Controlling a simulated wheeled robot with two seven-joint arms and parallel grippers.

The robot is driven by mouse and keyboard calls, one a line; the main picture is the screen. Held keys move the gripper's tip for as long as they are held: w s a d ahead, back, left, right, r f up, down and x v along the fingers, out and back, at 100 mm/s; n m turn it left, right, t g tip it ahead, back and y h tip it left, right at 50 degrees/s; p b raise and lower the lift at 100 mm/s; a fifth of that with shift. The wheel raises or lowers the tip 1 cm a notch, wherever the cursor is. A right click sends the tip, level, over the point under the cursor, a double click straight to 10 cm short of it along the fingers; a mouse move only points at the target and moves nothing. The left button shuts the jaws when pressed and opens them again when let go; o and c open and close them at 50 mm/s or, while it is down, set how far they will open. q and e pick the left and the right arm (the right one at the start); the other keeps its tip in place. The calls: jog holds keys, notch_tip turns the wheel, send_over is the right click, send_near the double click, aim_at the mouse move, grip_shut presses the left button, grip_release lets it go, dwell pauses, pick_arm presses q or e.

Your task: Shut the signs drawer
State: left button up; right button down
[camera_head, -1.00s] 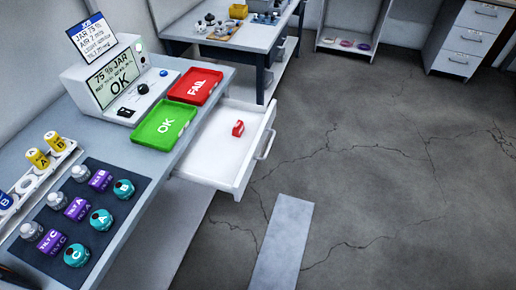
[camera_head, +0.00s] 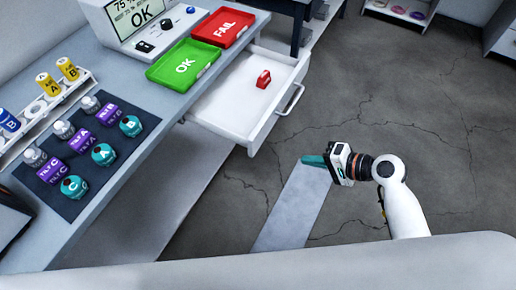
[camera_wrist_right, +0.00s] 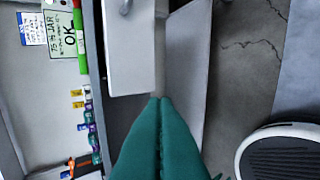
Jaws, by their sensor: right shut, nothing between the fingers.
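The signs drawer (camera_head: 225,120) is a white drawer pulled out from under the bench, below the green and red trays. A small red sign (camera_head: 263,79) stands inside it. Its metal bar handle (camera_head: 291,100) is on the front panel, facing right. The drawer front (camera_wrist_right: 129,40) also shows in the right wrist view, above the fingertips. My right gripper (camera_head: 304,160) is shut and empty, with teal fingers pointing left, apart from the drawer and nearer to the camera. In the right wrist view its closed fingers (camera_wrist_right: 160,102) fill the lower middle. My left gripper is not in view.
The green OK tray (camera_head: 160,80) and red FAIL tray (camera_head: 209,40) sit on the bench above the drawer. A dark mat (camera_head: 72,207) with several jars lies at the left. Open floor (camera_head: 380,110) lies right of the drawer.

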jog(key=r, duration=0.1)
send_near(256, 148)
notch_tip(256, 148, down, 3)
jog(key=w+a, duration=0.1)
jog(key=w+a+p, duration=0.1)
jog(key=a, duration=0.1)
jog(key=shift+w+a+f, duration=0.15)
jog(key=shift+w+a, duration=0.1)
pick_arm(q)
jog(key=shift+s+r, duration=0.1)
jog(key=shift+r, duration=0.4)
pick_arm(e)
jog(key=shift+w+a+f, duration=0.1)
jog(key=shift+w+a, duration=0.2)
jog(key=shift+a, duration=0.15)
